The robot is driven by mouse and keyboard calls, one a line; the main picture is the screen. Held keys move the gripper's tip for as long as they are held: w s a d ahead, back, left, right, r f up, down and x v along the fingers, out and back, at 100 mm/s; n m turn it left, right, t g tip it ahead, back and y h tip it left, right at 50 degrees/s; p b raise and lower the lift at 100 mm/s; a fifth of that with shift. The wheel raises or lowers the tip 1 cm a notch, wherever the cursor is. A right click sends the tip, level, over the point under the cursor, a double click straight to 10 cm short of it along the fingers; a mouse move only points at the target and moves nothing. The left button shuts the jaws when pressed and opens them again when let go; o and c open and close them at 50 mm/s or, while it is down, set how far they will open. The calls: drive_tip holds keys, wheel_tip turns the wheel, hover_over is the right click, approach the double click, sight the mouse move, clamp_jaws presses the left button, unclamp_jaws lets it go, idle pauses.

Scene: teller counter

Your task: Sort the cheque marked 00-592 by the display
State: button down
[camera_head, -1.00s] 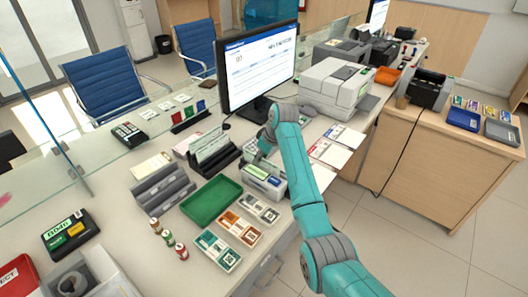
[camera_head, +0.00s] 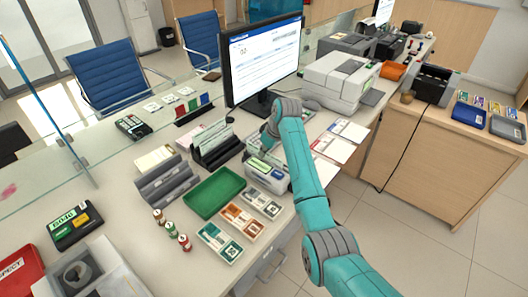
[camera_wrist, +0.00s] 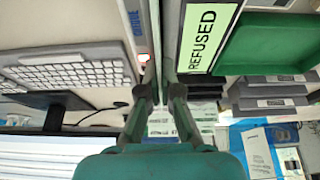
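The display (camera_head: 262,62) is a dark-framed monitor with a white form on a blue header; its text is too small to read. My gripper (camera_head: 263,154) is low over a pale box (camera_head: 268,178) with a green label, in front of the display. In the wrist view, my gripper's fingers (camera_wrist: 162,70) lie nearly together; I cannot see whether a thin cheque is between them. A green label reading REFUSED (camera_wrist: 205,38) is just right of the fingers. A black rack (camera_head: 213,150) holds upright papers left of the box. The number 00-592 is not readable on any paper.
A green tray (camera_head: 214,193) lies left of the box, with grey folders (camera_head: 165,182) beyond it. A white printer (camera_head: 340,82) stands to the right. A glass screen runs along the counter's left side.

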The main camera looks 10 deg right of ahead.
drive_tip(key=shift+r, duration=0.15)
wheel_tip(320, 180, up, 11)
idle(2.2)
drive_tip(key=shift+r, duration=0.1)
drive_tip(key=shift+s+d, duration=0.1)
